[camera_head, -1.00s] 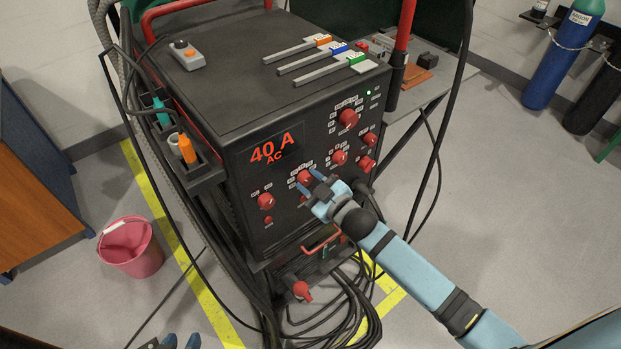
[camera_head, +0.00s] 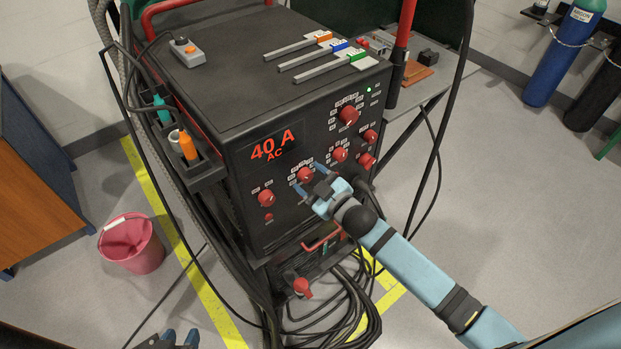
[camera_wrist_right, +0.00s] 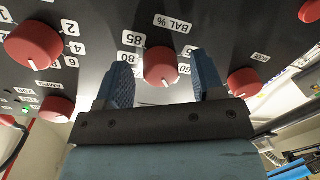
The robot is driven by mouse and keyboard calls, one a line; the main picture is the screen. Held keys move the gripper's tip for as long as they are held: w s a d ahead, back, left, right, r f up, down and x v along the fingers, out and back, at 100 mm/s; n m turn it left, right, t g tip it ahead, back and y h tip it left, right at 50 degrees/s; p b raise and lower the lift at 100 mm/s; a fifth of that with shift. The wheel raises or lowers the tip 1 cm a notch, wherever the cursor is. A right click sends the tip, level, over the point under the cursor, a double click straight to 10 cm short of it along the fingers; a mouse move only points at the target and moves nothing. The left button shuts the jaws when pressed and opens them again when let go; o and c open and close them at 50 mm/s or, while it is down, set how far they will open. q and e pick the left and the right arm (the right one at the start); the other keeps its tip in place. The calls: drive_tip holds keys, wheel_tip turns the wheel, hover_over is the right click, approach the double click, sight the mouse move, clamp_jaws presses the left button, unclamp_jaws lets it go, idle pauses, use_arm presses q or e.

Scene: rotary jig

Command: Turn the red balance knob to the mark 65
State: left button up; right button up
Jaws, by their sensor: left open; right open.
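The red balance knob (camera_head: 305,174) is on the front panel of the black welding machine. In the right wrist view the red knob (camera_wrist_right: 161,66) sits below a "BAL %" label (camera_wrist_right: 172,22). Labels that look like 85 and 80 are beside it; I cannot make out a 65. A small pale line shows at the knob's lower edge. My right gripper (camera_head: 309,178) is open, with one finger on each side of the knob and visible gaps to it in the wrist view. My left gripper (camera_head: 178,341) is open and empty at the bottom edge of the head view.
Other red knobs flank it, one at left (camera_head: 266,198) and one at right (camera_head: 339,155). The display (camera_head: 272,147) reads 40 A AC. A red handle (camera_head: 322,238) and coiled cables (camera_head: 350,310) are below. A pink bucket (camera_head: 132,243) stands on the floor at left.

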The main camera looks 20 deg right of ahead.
use_arm(q)
drive_tip(key=shift+r, duration=0.1)
use_arm(e)
drive_tip(key=v, duration=1.3)
drive_tip(key=shift+s+d, duration=0.15)
drive_tip(key=shift+s, duration=0.1)
drive_tip(key=s+a+f+m+g+h, duration=0.3)
drive_tip(key=s+f+m+g, duration=0.35)
drive_tip(key=s+f, duration=0.45)
use_arm(q)
wheel_tip(320, 180, up, 14)
drive_tip(key=a+p, duration=0.1)
drive_tip(key=p, duration=1.7)
drive_tip(key=shift+s, duration=0.45)
use_arm(e)
wheel_tip(320, 180, up, 16)
drive_tip(key=s+t, duration=0.1)
drive_tip(key=shift+s+d+f, duration=0.2)
drive_tip(key=shift+d+f, duration=0.05)
drive_tip(key=shift+d, duration=0.15)
